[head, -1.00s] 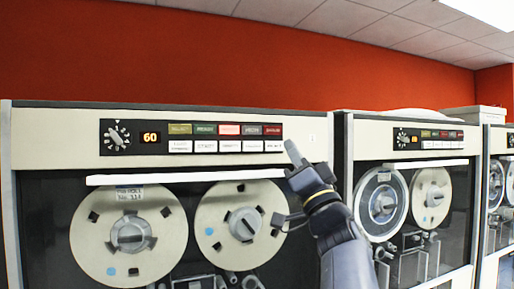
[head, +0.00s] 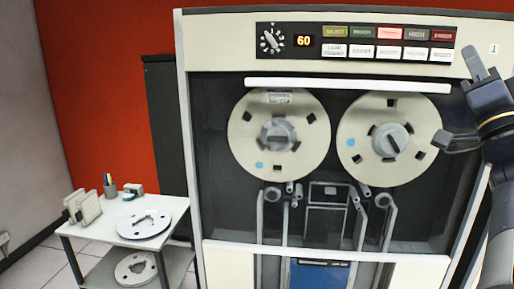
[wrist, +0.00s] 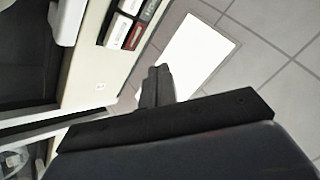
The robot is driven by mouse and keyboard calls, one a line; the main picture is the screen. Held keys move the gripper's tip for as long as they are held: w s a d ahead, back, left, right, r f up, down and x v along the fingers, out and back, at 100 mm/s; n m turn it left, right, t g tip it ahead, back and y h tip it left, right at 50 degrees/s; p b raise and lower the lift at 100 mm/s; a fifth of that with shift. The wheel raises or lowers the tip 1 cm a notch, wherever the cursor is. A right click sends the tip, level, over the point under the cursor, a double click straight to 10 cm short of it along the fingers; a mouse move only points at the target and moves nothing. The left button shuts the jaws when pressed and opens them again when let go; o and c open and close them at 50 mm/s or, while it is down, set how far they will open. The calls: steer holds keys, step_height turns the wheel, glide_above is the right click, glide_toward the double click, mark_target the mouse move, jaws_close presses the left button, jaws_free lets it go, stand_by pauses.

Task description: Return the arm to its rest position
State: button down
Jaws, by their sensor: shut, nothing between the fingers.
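My arm rises along the right edge of the head view, in front of the tape drive's right side. My gripper (head: 474,62) points up near the right end of the drive's control panel, with no visible object in it. In the wrist view the fingers (wrist: 157,85) are together and empty, beside the cream panel edge and above the tiled floor. The tape drive (head: 210,45) has two reels, a dial (head: 271,39) and a display reading 60 (head: 303,40). One upper-row button (head: 390,33) looks brighter pink than the others.
A small white table (head: 178,208) stands left of the drive, holding a flat reel (head: 144,224), a pen cup (head: 110,188) and upright cases (head: 88,208). Another reel (head: 135,268) lies on its lower shelf. Tiled floor shows at far left.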

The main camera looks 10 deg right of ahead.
steer(key=s, duration=0.3)
steer(key=shift+a, duration=0.4)
